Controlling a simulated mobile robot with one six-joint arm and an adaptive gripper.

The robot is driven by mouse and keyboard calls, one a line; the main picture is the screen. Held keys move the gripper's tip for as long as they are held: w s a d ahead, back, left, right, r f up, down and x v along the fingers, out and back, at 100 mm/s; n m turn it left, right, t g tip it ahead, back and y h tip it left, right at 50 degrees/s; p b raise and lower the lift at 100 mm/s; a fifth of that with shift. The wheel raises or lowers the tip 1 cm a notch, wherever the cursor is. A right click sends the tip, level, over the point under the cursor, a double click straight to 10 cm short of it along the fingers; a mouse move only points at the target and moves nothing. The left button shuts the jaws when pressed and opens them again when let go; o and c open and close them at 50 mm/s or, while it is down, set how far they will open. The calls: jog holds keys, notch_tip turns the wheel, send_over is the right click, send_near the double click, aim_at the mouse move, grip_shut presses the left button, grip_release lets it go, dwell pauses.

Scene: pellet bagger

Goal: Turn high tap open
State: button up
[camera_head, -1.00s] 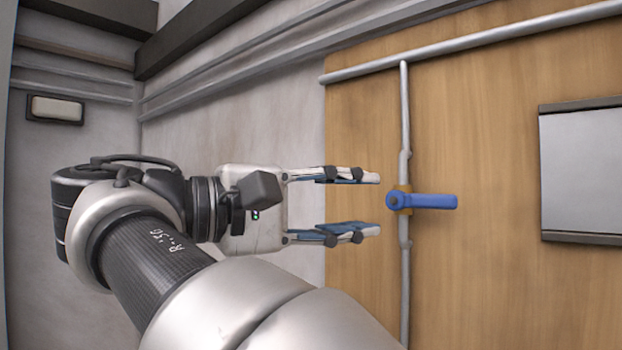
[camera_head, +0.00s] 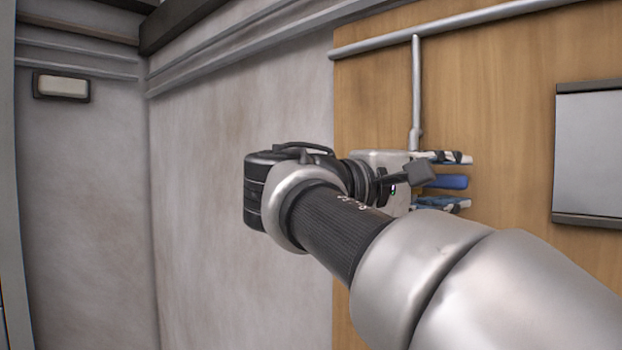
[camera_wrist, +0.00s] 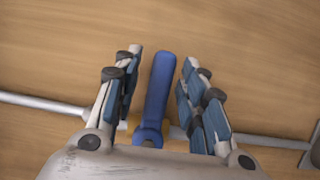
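The tap is a blue lever handle (camera_head: 447,181) on a thin vertical pipe against the wooden panel. In the head view the handle points right, and its pivot end is hidden behind my gripper. In the wrist view the blue handle (camera_wrist: 157,95) lies between my two fingers, with its pivot near the palm. My gripper (camera_head: 468,181) is open, one finger above the handle and one below it in the head view.
The wooden panel (camera_head: 500,110) stands behind the tap. A pipe (camera_head: 430,30) runs across its top, and the vertical pipe (camera_head: 416,85) drops from it to the tap. A grey framed plate (camera_head: 590,150) is mounted to the right. Bare grey wall (camera_head: 230,150) lies left.

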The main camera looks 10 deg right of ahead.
grip_shut()
dwell(0.5)
